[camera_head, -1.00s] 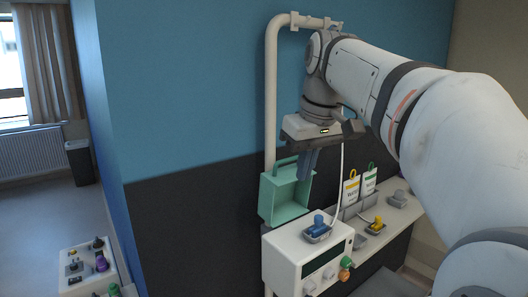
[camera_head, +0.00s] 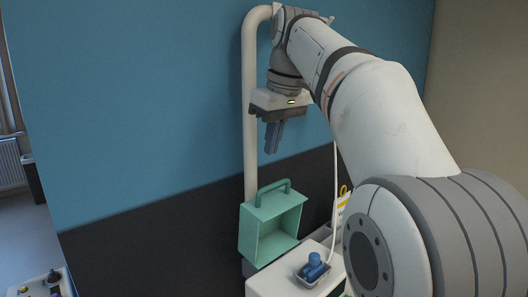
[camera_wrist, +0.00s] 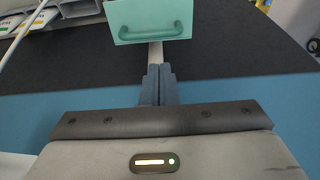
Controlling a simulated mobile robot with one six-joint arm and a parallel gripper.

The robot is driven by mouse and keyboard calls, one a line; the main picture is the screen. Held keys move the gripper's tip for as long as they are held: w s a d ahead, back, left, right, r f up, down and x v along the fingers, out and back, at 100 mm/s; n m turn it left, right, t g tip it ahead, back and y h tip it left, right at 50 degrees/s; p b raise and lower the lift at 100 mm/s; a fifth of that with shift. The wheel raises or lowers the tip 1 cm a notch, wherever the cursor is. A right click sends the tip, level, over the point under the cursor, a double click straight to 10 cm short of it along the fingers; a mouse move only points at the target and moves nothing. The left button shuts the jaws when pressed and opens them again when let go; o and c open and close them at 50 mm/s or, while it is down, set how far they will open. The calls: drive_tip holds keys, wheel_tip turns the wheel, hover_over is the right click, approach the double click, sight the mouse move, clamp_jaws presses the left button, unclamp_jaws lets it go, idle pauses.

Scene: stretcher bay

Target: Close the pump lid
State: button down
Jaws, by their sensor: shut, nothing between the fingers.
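A teal open-fronted box (camera_head: 270,228) with a handle on top hangs on the pale wall pipe in the head view. A teal panel with a handle (camera_wrist: 149,20) shows at the top of the wrist view. A white device (camera_head: 285,279) with a blue-knobbed fitting stands below the box, partly hidden by my arm. I cannot tell which part is the pump lid. My gripper (camera_head: 271,149) is shut and empty, fingers pointing down, above the box's handle in the picture. Its fingertips (camera_wrist: 159,68) show just below the teal panel in the wrist view, with no clear contact.
The pale pipe (camera_head: 250,110) runs up the blue and dark wall behind my gripper. A thin white cable (camera_head: 335,190) hangs to its right. A blue knob (camera_head: 314,262) stands on the device. Another panel with controls (camera_head: 42,284) is at the lower left.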

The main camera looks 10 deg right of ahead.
hover_over(264, 200)
drive_tip(key=x, duration=0.2)
drive_tip(key=s+x, duration=0.1)
drive_tip(key=x, duration=0.2)
drive_tip(key=d+x, duration=0.1)
drive_tip(key=x, duration=0.2)
drive_tip(key=shift+s+f, duration=0.2)
drive_tip(key=shift+f, duration=0.05)
